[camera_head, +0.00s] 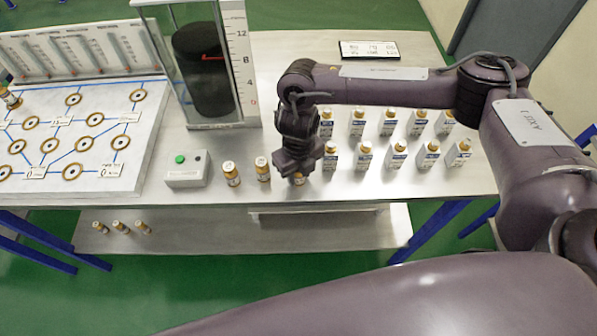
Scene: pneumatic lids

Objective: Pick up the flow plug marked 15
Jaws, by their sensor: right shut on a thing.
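My right gripper (299,172) points down near the front edge of the metal table, its fingers mostly hidden by its own body. It is shut on a flow plug (299,179), whose small gold-brown part shows below the fingers at table height. I cannot read a mark on that plug. Two similar plugs with gold caps, one plug (231,174) and another plug (263,169), stand upright to its left, apart from the gripper. Their labels are too small to read. My left gripper is not in view.
Several white blocks with gold tops (397,153) stand in two rows to the right. A grey box with a green button (187,169), a glass tank (205,70) and a white board with ringed holes (75,142) are at left. Small plugs (121,227) sit on the lower shelf.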

